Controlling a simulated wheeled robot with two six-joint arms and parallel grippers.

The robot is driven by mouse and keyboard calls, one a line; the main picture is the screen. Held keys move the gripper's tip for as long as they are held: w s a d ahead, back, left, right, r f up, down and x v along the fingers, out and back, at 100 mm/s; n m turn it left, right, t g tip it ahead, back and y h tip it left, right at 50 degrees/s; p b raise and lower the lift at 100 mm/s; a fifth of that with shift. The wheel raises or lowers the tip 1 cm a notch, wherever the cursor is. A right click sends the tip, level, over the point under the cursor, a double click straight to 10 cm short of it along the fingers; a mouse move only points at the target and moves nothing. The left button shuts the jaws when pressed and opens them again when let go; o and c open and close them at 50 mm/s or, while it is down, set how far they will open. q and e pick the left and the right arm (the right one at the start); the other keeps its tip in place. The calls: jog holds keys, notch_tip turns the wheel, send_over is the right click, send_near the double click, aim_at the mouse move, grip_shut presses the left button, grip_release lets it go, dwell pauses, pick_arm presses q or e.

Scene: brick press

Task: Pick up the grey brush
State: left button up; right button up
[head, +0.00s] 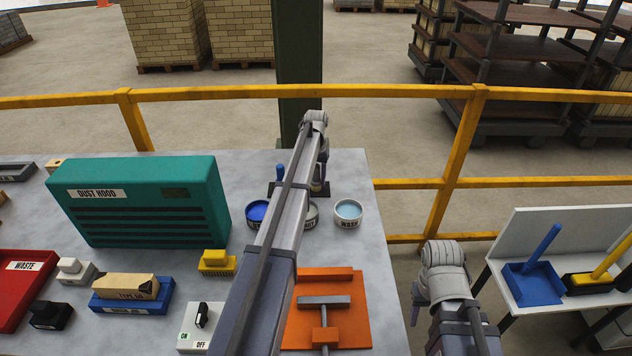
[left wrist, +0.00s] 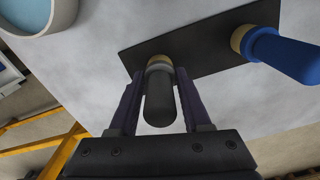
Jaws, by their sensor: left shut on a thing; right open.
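The grey brush (left wrist: 159,108) is upright between the fingers of my left gripper (left wrist: 158,100) in the left wrist view. The fingers are shut on its dark handle; its pale collar shows beyond them. It is over a dark plate (left wrist: 185,45); I cannot tell whether it is clear of it. In the head view my left gripper (head: 318,186) is behind the pots, and my own arm hides most of the brush. My right gripper (head: 417,306) is at the table's right side, open and far from the brush; its fingertips are hard to see.
A blue brush (left wrist: 285,55) stands close beside the grey one. A blue pot (head: 258,213), a partly hidden grey pot (head: 312,216) and a WASH pot (head: 348,213) stand in front. A green dust hood (head: 140,200) is left. A yellow rail (head: 400,92) runs behind the table.

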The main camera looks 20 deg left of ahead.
pick_arm(q)
grip_shut()
notch_tip(320, 180, up, 10)
jog(key=p, duration=1)
